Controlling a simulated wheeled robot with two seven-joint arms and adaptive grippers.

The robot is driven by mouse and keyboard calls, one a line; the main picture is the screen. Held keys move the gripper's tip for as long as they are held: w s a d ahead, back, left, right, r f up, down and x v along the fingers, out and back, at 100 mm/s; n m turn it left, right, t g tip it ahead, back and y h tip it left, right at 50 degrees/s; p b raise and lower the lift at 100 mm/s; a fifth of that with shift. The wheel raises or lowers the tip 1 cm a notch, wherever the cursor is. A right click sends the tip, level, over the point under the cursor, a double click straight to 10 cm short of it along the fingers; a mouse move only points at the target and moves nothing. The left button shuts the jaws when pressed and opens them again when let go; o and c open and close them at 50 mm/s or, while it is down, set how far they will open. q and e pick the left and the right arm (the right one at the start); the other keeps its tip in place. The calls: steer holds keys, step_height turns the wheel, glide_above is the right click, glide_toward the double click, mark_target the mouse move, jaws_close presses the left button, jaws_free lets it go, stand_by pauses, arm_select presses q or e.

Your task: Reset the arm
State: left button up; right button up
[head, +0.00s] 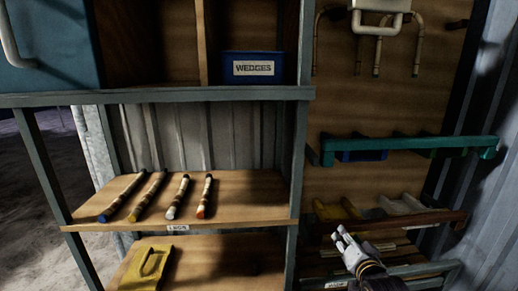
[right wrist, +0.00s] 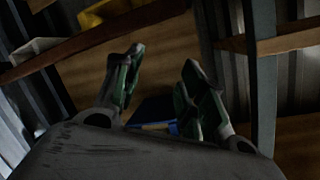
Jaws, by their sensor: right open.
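My right gripper (head: 345,240) shows at the lower right of the head view, in front of the lower part of the right-hand rack. In the right wrist view its two fingers (right wrist: 160,85) stand apart with green inner pads and nothing between them. Beyond the fingers is a wooden board, and a blue object (right wrist: 155,112) shows partly behind them. My left gripper is not in the head view.
Several rods (head: 144,196) lie on the middle wooden shelf (head: 240,190). A yellow piece (head: 146,268) lies on the shelf below. A blue WEDGES bin (head: 252,82) sits above. A teal rail (head: 420,143) and yellow gloves (head: 337,210) are at right.

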steer(key=s+a+f+n+g+y, duration=0.15)
steer(key=s+f+n+g, duration=0.4)
steer(key=s+f, duration=0.65)
steer(key=s+a+f+n+g+h, duration=0.1)
steer(key=s+a+f+n+g, duration=0.4)
steer(key=s+f, duration=0.6)
steer(key=s+d+f+m+g, duration=0.1)
steer(key=s+f, duration=0.2)
steer(key=f, duration=1.3)
steer(key=s+d+f+g, duration=0.1)
steer(key=s+f, duration=0.1)
steer(key=f, duration=1.3)
steer(key=s+d+f, duration=0.2)
steer(key=s+f, duration=0.7)
steer(key=s, duration=0.2)
steer(key=s+d+f+g, duration=0.1)
steer(key=s+d+f, duration=0.1)
steer(key=s+f, duration=0.8)
steer(key=shift+s+d+f, duration=0.15)
steer(key=shift+s+f, duration=0.1)
steer(key=shift+s, duration=0.35)
steer(key=shift+g, duration=0.25)
steer(key=shift+c, duration=0.3)
